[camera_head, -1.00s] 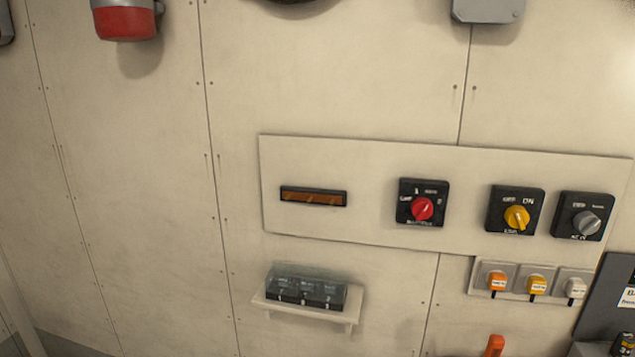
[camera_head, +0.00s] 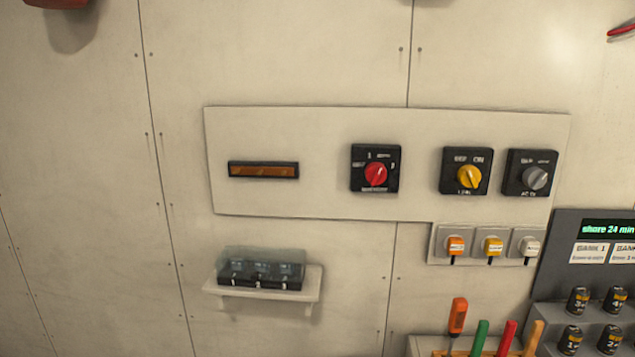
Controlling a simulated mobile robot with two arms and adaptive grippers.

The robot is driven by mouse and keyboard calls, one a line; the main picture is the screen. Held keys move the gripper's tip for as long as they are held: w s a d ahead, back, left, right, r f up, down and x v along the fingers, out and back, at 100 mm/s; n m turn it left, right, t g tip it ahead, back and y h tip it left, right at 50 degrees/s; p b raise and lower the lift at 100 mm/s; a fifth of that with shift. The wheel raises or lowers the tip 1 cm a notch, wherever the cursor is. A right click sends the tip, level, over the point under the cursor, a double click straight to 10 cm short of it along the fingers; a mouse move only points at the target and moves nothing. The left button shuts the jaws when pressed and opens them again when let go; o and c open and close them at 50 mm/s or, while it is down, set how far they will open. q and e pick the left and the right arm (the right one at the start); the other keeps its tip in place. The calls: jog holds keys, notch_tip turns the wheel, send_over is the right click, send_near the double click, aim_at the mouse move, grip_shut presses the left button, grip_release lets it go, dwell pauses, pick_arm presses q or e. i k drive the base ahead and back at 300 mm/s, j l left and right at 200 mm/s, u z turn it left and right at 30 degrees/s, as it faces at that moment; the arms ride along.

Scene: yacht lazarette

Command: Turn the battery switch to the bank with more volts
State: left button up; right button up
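The battery switch is a black square plate with a red knob (camera_head: 375,174), on the pale wall panel (camera_head: 320,204). Its labels are small; a "1" shows at the top, and the knob's exact setting is hard to read. A wide, narrow display (camera_head: 263,170) with an amber-brown face is left of it; no digits are readable. To the right are a yellow-knob switch (camera_head: 468,176) with an "ON" label and a grey-knob switch (camera_head: 535,178). Neither of my grippers is in view.
A small shelf (camera_head: 309,286) holds a clear-covered black box (camera_head: 262,272). Orange, yellow and white plugs (camera_head: 493,246) sit below the panel. Lower right are coloured-handle tools (camera_head: 480,337) and a grey unit (camera_head: 585,225) with a green-text display, bank cards and numbered black cylinders.

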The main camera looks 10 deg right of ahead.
aim_at(376, 173)
jog(key=z, duration=0.45)
jog(key=l+z, duration=0.15)
jog(key=z, duration=0.3)
jog(key=l+z, duration=0.1)
jog(key=z, duration=0.35)
jog(key=l+z, duration=0.1)
jog(key=z, duration=0.4)
jog(key=i+l, duration=0.1)
jog(key=l, duration=0.3)
jog(key=i+l, duration=0.1)
jog(key=l, duration=0.35)
jog(key=i+l+z, duration=0.1)
jog(key=l, duration=0.3)
jog(key=i+l, duration=0.1)
jog(key=l, duration=0.3)
